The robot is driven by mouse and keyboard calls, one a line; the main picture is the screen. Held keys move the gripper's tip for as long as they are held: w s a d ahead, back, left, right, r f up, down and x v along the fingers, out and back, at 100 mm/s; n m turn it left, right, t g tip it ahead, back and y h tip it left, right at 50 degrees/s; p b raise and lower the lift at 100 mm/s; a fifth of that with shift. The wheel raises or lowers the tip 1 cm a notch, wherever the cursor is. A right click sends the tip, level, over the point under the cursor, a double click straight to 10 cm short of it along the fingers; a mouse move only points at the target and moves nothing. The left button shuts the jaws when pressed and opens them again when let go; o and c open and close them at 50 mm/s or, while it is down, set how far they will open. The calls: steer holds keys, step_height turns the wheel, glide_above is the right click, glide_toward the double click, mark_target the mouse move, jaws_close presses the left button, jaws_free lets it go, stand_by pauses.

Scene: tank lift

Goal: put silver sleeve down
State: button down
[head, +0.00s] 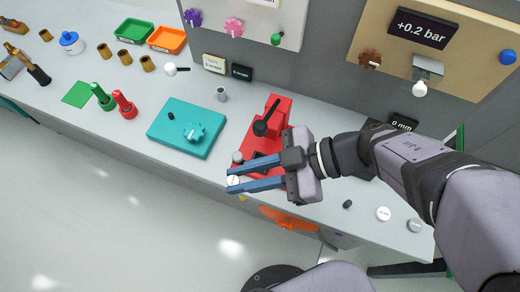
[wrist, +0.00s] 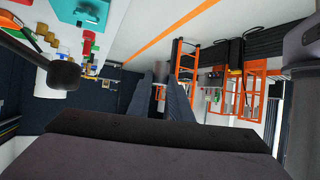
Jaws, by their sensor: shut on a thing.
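My gripper (head: 231,179) reaches left over the front edge of the bench, its two blue fingers nearly level. It is shut on a small pale round piece (head: 234,180) at the fingertips, which I take to be the silver sleeve. Only its light end shows between the fingers; the rest is hidden.
A red fixture (head: 277,108) with a black knob stands behind the fingers, and a small grey round part (head: 237,157) is close beside them. A teal block (head: 163,122) lies to the left. A small grey cylinder (head: 221,94) stands farther back.

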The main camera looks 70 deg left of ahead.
steer(key=w+a+f+m+t+y+b, duration=0.2)
steer(key=w+a+f+m+t+y, duration=0.2)
steer(key=w+a+m+y, duration=0.1)
steer(key=shift+w+a+f+m+y, duration=0.3)
steer(key=shift+w+a+m, duration=0.75)
steer(key=shift+w, duration=0.75)
steer(key=shift+a+f+b, duration=0.15)
steer(key=shift+f+b, duration=0.3)
steer(key=shift+f, duration=4.5)
steer(key=shift+f, duration=0.1)
steer(key=shift+f, duration=0.1)
steer(key=c, duration=1.6)
jaws_free()
